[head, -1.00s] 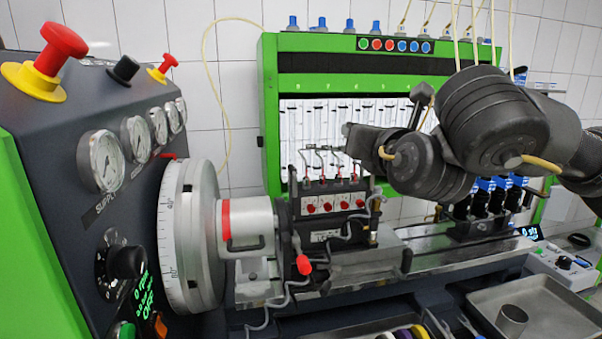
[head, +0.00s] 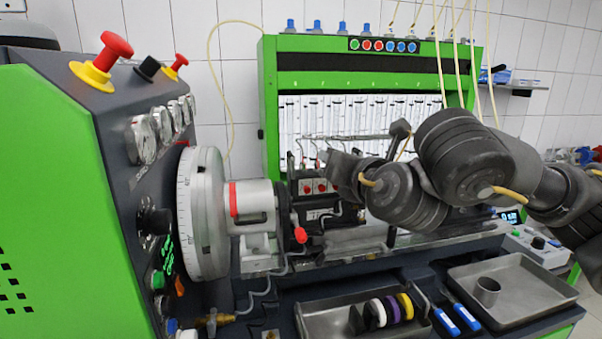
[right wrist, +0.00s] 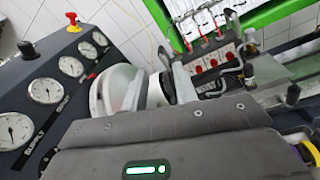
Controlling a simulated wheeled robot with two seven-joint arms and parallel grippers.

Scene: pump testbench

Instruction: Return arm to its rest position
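My right arm comes in from the right in the head view. Its gripper (head: 347,172) is in front of the test bench, beside the small pump block with red caps (head: 313,187) and partly covering it. The gripper's dark body also fills the lower part of the right wrist view, with a green light bar on it. My left arm and left gripper are not in view.
The console with red knobs (head: 104,58) and the graduated flywheel (head: 205,215) stand left. The green bench frame (head: 270,110) is behind.

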